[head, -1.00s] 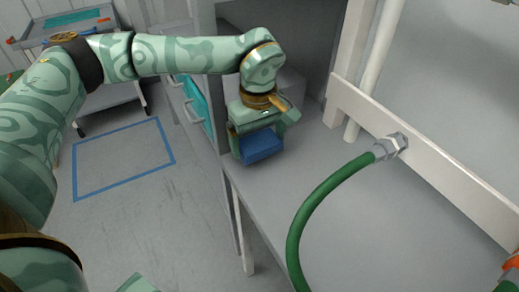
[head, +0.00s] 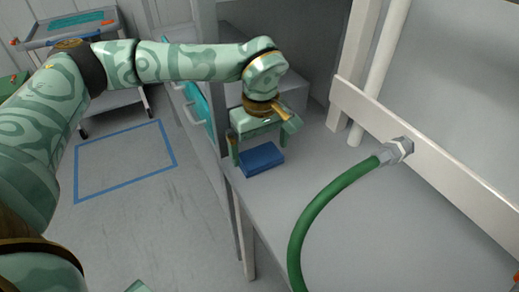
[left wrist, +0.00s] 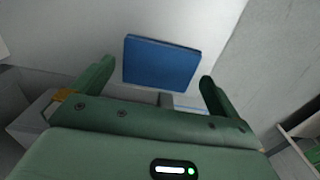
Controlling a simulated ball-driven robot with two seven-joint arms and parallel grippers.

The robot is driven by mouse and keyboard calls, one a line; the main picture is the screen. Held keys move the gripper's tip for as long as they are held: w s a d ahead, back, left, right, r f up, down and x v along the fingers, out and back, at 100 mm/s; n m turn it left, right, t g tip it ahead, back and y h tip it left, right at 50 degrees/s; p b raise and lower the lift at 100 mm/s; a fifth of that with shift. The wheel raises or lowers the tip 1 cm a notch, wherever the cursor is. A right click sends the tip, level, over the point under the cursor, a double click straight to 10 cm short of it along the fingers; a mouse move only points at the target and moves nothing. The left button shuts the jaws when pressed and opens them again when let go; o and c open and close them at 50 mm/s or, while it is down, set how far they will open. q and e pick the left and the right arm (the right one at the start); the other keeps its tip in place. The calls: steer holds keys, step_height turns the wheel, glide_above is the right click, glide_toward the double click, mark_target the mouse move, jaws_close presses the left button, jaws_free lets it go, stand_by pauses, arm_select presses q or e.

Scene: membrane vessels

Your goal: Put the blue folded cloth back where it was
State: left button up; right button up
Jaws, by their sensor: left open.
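The blue folded cloth (head: 261,159) lies flat on the grey bench top (head: 325,205), close to its left edge. It also shows in the left wrist view (left wrist: 162,62), ahead of the fingers. My left gripper (head: 259,150) is open just above and behind the cloth. In the left wrist view my gripper's two fingers (left wrist: 154,85) stand wide apart, one to each side of the cloth, with gaps between them and it.
A green hose (head: 318,210) with a metal fitting (head: 397,151) curves over the bench. A white rail (head: 425,160) bounds the bench's back. A blue outlined square (head: 125,160) marks the clear floor; a cart (head: 75,28) stands beyond.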

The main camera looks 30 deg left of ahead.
mark_target(260, 156)
arm_select(q)
step_height(260, 156, up, 10)
steer(key=p, duration=0.3)
steer(key=shift+r, duration=0.15)
arm_select(e)
steer(key=r, duration=0.1)
steer(key=w+r, duration=0.1)
steer(key=r, duration=0.1)
steer(key=shift+w+r, duration=0.25)
steer(key=shift+r, duration=0.05)
arm_select(q)
steer(key=shift+s, duration=0.15)
arm_select(e)
steer(key=shift+s, duration=0.1)
